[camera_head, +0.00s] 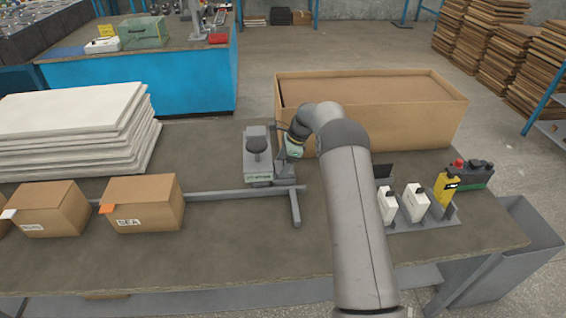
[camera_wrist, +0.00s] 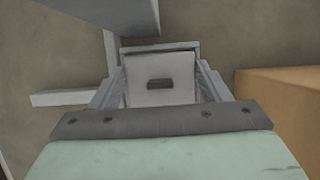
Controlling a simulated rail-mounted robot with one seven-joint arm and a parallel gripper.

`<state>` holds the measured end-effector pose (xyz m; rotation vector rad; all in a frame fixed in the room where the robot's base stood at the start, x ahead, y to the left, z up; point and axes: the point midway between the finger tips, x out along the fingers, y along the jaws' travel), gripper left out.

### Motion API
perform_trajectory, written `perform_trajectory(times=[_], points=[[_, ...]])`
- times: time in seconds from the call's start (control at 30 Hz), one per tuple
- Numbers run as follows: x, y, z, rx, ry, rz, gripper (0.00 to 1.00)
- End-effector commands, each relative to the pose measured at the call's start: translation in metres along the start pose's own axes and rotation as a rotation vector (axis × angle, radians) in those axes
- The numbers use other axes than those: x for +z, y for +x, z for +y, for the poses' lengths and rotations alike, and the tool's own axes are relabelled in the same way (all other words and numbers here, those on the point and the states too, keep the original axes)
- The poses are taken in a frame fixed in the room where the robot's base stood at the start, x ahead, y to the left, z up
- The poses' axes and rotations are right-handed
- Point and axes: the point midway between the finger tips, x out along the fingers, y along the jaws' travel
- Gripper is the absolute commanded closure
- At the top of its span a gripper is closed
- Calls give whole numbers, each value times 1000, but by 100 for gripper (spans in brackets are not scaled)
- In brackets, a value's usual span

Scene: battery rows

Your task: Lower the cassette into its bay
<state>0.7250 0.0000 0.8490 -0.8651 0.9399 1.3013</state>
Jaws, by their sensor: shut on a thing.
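In the wrist view my gripper (camera_wrist: 160,76) has one finger on each side of a light grey block with a dark slot, the cassette (camera_wrist: 160,97), and is shut on it. A darker grey rim (camera_wrist: 185,45), which looks like the bay, shows just beyond the cassette's far edge. I cannot tell how far the cassette is inside it or above it. In the head view the end of my arm is beside a grey unit with a round black part (camera_head: 257,142). The cassette cannot be made out there.
A large open carton (camera_head: 390,125) stands close on the right, and its side shows in the wrist view (camera_wrist: 285,105). Grey rails (camera_head: 225,194) cross the table. Labelled boxes (camera_head: 150,205) and stacked white sheets (camera_head: 75,130) are left. White and yellow units (camera_head: 415,203) stand right.

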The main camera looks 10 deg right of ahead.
Motion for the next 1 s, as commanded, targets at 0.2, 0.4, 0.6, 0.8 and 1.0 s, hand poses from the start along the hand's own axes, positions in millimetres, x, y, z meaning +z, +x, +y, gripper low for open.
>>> perform_trajectory(times=[0.2,0.4,0.6,0.8,1.0], points=[[-1,2,0,0,0,0,9],[-1,2,0,0,0,0,9],[0,-13,-1,-4,0,1,9],[-1,-54,-1,-4,0,0,9],[0,-94,-1,-4,-1,1,9]])
